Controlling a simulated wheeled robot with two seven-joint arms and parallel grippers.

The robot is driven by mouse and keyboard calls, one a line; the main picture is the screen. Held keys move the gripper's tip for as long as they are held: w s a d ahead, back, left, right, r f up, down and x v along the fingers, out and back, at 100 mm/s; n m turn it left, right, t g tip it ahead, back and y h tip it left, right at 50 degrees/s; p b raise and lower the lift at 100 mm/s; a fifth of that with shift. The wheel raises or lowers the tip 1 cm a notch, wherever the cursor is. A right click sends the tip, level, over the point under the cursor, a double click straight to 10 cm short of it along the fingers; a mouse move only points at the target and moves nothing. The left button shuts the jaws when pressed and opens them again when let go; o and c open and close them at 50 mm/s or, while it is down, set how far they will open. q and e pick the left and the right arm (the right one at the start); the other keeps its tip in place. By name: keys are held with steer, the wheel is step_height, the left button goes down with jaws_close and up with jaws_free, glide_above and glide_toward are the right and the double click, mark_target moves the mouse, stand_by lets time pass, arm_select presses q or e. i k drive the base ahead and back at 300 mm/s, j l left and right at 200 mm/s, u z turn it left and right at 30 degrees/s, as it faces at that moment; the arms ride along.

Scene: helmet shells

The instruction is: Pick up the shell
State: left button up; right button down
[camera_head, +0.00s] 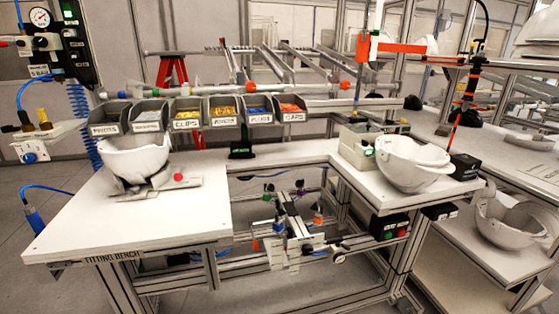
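Several white helmet shells are in view. One shell (137,160) sits on a small fixture (165,188) on the left bench, open side up. A second shell (412,166) rests open side up on the right-hand table, in front of a pale green-grey block (360,143). A third shell (508,222) lies on a lower shelf at the right edge. The frame does not tell which one the task means. Neither of my grippers shows in this view.
The left bench (90,215) has a clear front half. Labelled bins (187,114) with small coloured parts stand behind it. An orange arm-like fixture (410,47) hangs above the right table. A black box (464,166) stands right of the second shell. A gap separates the benches.

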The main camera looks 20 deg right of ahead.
mark_target(509, 229)
steer(key=l, duration=0.55)
steer(key=k+l+u, duration=0.1)
steer(key=l, duration=0.95)
steer(key=k+l+u, duration=0.1)
steer(key=l, duration=0.4)
steer(key=k+l, duration=0.1)
steer(key=l, duration=0.45)
steer(key=k+l+u, duration=0.1)
steer(key=l, duration=0.4)
steer(key=k+l, duration=0.1)
steer(key=l, duration=0.45)
steer(key=k+l+u, duration=0.1)
steer(key=l, duration=0.4)
